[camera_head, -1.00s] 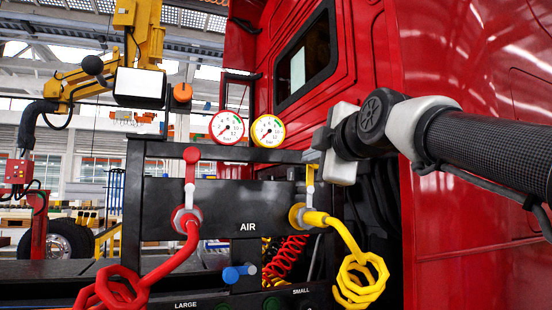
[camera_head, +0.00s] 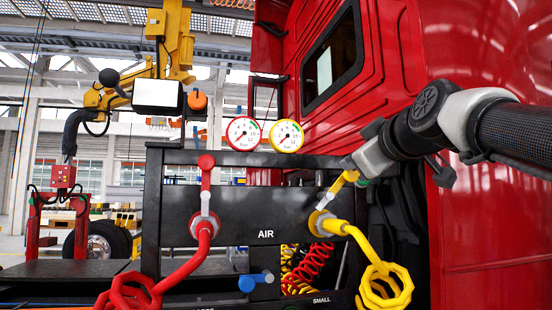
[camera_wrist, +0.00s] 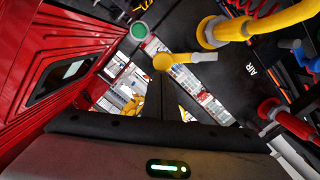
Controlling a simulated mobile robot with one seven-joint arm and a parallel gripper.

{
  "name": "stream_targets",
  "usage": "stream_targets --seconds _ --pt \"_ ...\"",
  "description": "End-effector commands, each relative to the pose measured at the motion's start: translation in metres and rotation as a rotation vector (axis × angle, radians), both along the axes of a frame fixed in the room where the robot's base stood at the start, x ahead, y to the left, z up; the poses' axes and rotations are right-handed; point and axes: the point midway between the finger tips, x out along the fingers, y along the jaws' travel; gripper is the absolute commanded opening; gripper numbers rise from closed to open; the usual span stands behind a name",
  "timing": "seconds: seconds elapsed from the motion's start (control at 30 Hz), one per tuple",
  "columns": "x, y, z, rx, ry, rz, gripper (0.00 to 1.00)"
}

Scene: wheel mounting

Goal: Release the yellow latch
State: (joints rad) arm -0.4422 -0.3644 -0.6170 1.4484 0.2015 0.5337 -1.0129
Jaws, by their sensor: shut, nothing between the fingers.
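The yellow latch (camera_head: 338,190) is a short lever on the yellow air coupling (camera_head: 322,222) at the right of the black AIR panel. It leans up and to the right. In the wrist view its round yellow head (camera_wrist: 163,62) sits at the end of a pale stem. My gripper (camera_head: 352,164) is shut and empty, with its tip close beside the latch's upper end; I cannot tell whether they touch. A faint haze lies on the panel near the coupling.
A red latch (camera_head: 206,178) stands upright on the left coupling, with a red hose. A yellow hose (camera_head: 358,240) hangs from the yellow coupling. Two gauges (camera_head: 243,133) stand above the panel. The red cab (camera_head: 480,215) is close on the right.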

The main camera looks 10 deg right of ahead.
Motion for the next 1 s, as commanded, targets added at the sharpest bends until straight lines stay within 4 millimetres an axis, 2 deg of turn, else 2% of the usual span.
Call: stream_targets --seconds 0.5,1.0 --pt "0.001 -0.026 -0.018 0.421 0.018 0.000 0.00" --pt "0.002 -0.032 -0.025 0.563 0.022 0.001 0.00"
